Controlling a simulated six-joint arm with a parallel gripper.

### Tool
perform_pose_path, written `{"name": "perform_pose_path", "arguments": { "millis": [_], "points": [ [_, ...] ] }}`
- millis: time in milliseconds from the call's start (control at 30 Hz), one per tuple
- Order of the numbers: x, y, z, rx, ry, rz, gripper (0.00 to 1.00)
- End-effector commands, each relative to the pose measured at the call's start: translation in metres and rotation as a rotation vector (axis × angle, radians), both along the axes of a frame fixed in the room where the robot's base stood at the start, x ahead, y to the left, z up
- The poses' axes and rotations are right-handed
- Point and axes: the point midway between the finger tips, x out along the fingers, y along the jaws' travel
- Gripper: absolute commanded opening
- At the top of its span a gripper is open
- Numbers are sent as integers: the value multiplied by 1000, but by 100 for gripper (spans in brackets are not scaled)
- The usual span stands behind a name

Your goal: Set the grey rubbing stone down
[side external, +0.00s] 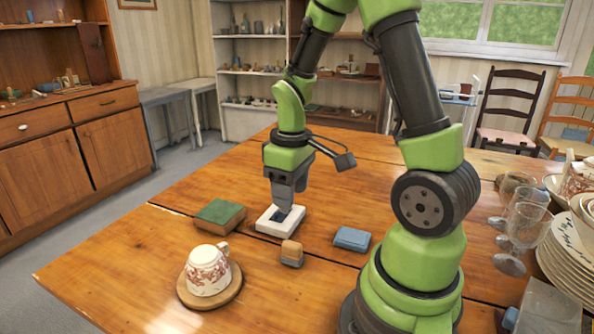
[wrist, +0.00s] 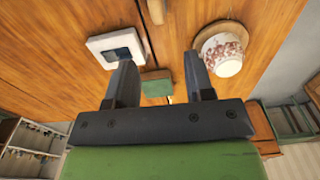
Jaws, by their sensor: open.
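A dark blue-grey block, which looks like the grey rubbing stone (side external: 289,217), shows inside the white square tray (side external: 265,226). In the wrist view the stone (wrist: 124,53) lies in the opening of the white tray (wrist: 96,45), partly hidden by the left finger. My gripper (side external: 284,204) points down just over the tray in the side view. In the wrist view my gripper (wrist: 160,58) has its two fingers wide apart, with nothing held between them.
Around the tray are a green-topped block (side external: 220,213), a tan block (side external: 291,252) and a blue block (side external: 351,239). A patterned cup (side external: 208,270) sits on a round wooden coaster (side external: 233,294). Glasses (side external: 526,227) and stacked plates (side external: 570,262) crowd the right.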

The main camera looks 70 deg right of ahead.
Motion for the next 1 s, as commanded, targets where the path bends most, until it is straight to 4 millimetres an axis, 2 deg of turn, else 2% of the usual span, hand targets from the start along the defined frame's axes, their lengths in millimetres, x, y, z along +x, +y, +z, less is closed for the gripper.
{"name": "perform_pose_path", "arguments": {
  "millis": [167, 300, 433, 533, 700, 1000],
  "points": [
    [0, 32, 55, -6, -158, -84, 49],
    [-15, 65, 100, 44, -310, -171, 49],
    [-38, 92, 130, 127, -431, -237, 49],
    [-55, 107, 144, 195, -498, -272, 49],
    [-74, 120, 154, 274, -552, -306, 49],
    [-77, 122, 156, 291, -561, -314, 49]
  ]
}}
